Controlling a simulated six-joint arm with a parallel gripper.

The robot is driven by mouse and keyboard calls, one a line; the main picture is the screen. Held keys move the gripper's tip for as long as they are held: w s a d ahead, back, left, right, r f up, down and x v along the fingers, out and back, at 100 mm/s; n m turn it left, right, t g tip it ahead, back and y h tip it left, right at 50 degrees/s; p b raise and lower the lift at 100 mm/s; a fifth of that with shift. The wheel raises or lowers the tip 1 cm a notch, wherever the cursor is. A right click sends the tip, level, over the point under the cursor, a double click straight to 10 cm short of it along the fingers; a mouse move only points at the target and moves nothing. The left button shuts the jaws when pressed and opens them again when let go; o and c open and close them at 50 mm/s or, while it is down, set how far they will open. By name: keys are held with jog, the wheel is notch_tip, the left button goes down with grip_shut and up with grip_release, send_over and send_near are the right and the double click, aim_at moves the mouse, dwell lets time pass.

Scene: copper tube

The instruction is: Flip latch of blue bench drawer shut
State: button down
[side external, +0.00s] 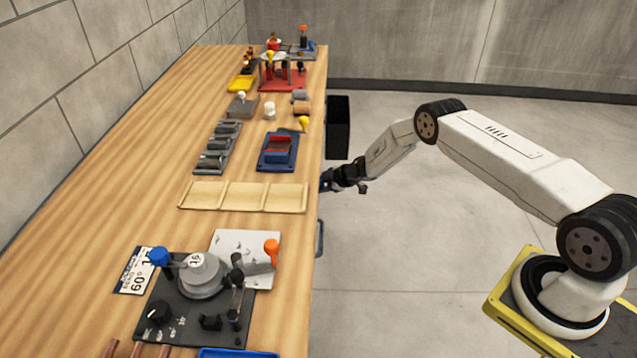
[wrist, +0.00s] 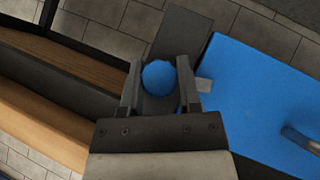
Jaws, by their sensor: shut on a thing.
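The blue drawer front (wrist: 262,85) fills the right of the wrist view, with a grey bar handle (wrist: 300,139) at its right edge. A blue ball knob (wrist: 159,78), which looks like the latch's knob, sits between my fingers. My gripper (wrist: 158,84) is shut on this knob. A small light grey tab (wrist: 203,85) shows beside the right finger, at the drawer's edge. In the side external view my gripper (side external: 325,181) is at the bench's right side, just below the top. The knob and drawer front are hidden there, so the latch's position cannot be told.
The wooden bench top (side external: 95,215) holds a tube bender (side external: 200,275), a wooden tray (side external: 243,196) and a blue-red fixture (side external: 279,150). A black open box (side external: 338,127) juts from the bench side beyond my gripper. A grey handle (side external: 320,238) sticks out nearer.

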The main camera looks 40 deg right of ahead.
jog(key=shift+m+g+y, duration=0.6)
jog(key=shift+g+y, duration=0.1)
jog(key=shift+g, duration=0.1)
dwell(0.5)
jog(key=shift+c, duration=1.5)
grip_release()
jog(key=shift+d+r, duration=0.1)
jog(key=shift+r, duration=0.05)
jog(key=v, duration=0.7)
jog(key=shift+s, duration=0.2)
jog(key=shift+r, duration=0.2)
